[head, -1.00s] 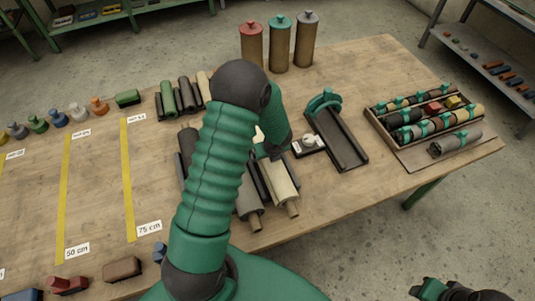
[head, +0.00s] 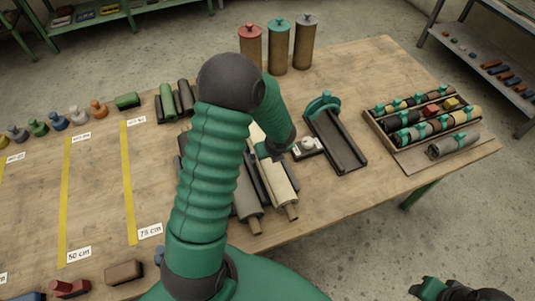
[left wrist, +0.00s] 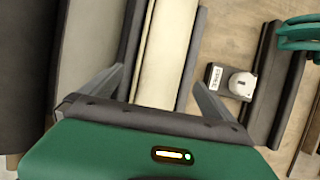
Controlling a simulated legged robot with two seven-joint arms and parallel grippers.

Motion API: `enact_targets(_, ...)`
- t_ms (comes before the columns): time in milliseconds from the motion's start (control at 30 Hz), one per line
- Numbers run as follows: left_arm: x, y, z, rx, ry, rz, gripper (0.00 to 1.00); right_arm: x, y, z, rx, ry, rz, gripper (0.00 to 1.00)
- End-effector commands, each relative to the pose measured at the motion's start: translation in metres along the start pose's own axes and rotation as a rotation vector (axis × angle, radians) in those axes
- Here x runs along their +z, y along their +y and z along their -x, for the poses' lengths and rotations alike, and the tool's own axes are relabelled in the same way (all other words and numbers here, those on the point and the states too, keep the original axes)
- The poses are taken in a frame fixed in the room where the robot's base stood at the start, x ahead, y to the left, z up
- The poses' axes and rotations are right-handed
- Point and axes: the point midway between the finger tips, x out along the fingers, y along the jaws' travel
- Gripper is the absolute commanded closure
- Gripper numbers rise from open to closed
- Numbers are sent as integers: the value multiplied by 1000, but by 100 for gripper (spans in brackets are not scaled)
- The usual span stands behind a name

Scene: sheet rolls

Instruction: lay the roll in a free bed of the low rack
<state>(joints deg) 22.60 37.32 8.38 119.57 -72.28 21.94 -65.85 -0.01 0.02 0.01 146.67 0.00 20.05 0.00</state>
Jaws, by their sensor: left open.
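A cream roll (head: 284,186) with a brown core end lies in a dark trough on the table, beside a grey roll (head: 246,203). My left gripper (left wrist: 160,82) is open over the cream roll (left wrist: 165,50) in the left wrist view, one finger on each side of it. I cannot tell how far down the fingers reach; in the head view my arm hides them. A dark rack (head: 157,105) behind holds green and dark rolls side by side; my arm covers its right part. Which rack is the low one is unclear. My right gripper (head: 430,289) is at the bottom right, its jaws unclear.
A dark cradle with a green clamp (head: 322,104) stands right of the rolls, with a small white-knobbed device (head: 308,146) between. A partitioned tray (head: 390,144) of strapped rolls is at the right. Three capped cylinders (head: 278,48) stand at the back. Table between is clear.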

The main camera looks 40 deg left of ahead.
Motion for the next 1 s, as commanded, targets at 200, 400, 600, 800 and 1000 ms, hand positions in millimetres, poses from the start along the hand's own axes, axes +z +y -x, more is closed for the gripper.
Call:
enact_targets(200,3,-1,53,-1,-6,-2,0,-4,0,16,0,0,0,59)
enact_targets(400,-13,0,79,-2,21,186,0,-4,0,18,0,0,-1,59)
enact_targets(600,-94,12,152,31,201,1255,0,-4,0,18,0,0,0,59)
enact_targets(800,-146,16,191,150,371,2000,0,-4,0,18,0,0,0,59)
enact_targets(1000,-149,15,192,170,383,2066,0,-4,0,18,0,0,0,59)
